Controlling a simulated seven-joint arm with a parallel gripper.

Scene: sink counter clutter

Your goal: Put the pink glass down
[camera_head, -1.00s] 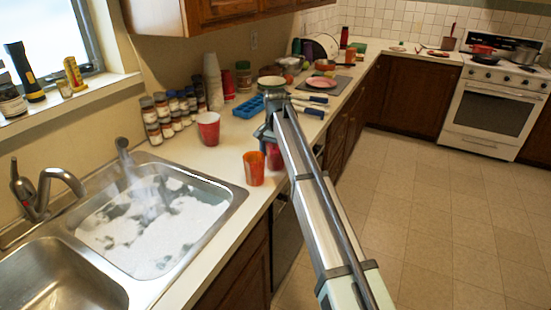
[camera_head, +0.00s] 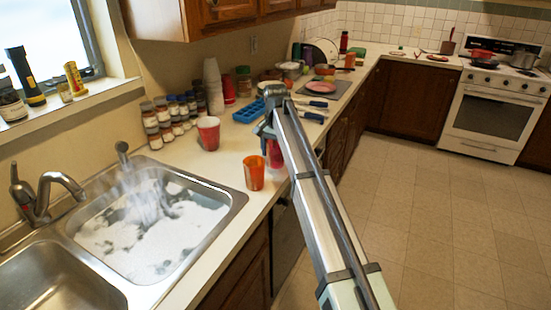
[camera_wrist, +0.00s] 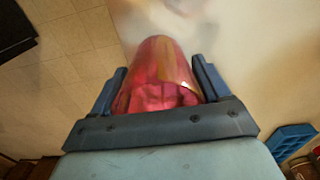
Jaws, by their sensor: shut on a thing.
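The pink glass (camera_wrist: 158,85) is between the two fingers of my gripper (camera_wrist: 160,72) in the wrist view, and the fingers are shut on it. In the head view my gripper (camera_head: 268,134) is over the counter near its front edge, with the pink glass (camera_head: 275,154) showing below it, partly hidden by my arm. The glass is behind and right of an orange cup (camera_head: 254,173). I cannot tell whether its base touches the counter (camera_head: 226,172).
A red cup (camera_head: 208,133) stands left of my gripper, with spice jars and stacked white cups (camera_head: 213,86) behind it. A blue ice tray (camera_head: 248,110) lies just behind. The sink (camera_head: 150,230) is at the front left. Some bare counter lies between the cups.

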